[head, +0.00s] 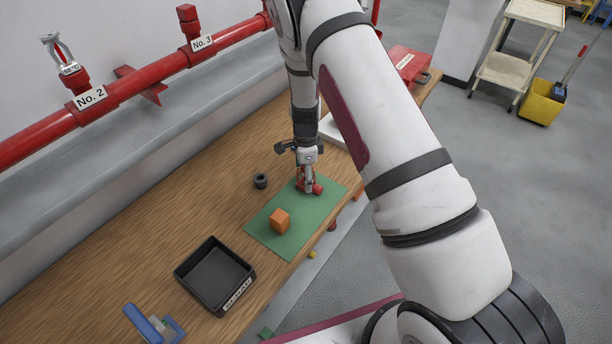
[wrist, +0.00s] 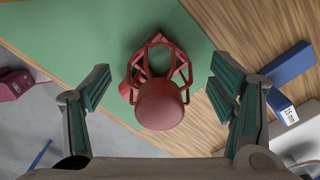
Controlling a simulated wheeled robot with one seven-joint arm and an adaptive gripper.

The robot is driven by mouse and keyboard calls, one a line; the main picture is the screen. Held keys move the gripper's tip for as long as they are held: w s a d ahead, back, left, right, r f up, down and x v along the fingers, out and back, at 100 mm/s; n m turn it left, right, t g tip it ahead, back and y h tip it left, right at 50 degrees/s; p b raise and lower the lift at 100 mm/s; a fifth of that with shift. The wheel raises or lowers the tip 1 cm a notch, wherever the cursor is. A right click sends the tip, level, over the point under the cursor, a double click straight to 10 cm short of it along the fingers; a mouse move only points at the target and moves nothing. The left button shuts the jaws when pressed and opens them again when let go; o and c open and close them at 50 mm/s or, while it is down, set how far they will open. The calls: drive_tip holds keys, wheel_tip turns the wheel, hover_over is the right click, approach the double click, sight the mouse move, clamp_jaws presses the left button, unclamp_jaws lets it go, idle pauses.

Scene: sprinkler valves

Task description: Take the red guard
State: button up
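The red guard (wrist: 160,103) is a small cage with ribs and a round cap, lying on the green mat (wrist: 90,30). In the head view the guard (head: 317,189) is at the mat's far end, partly hidden by my gripper (head: 308,184). In the wrist view my gripper (wrist: 165,95) is open, with one finger on each side of the guard and a clear gap to both. I cannot tell how far the fingertips are above the mat.
An orange block (head: 280,221) stands on the mat. A dark ring (head: 261,181) and a black tray (head: 215,276) are on the wooden bench. A blue item (wrist: 288,63) and a part labelled 15 mm lie right of the guard in the wrist view. Red pipe (head: 140,88) runs along the wall.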

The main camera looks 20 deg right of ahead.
drive_tip(key=c, duration=1.5)
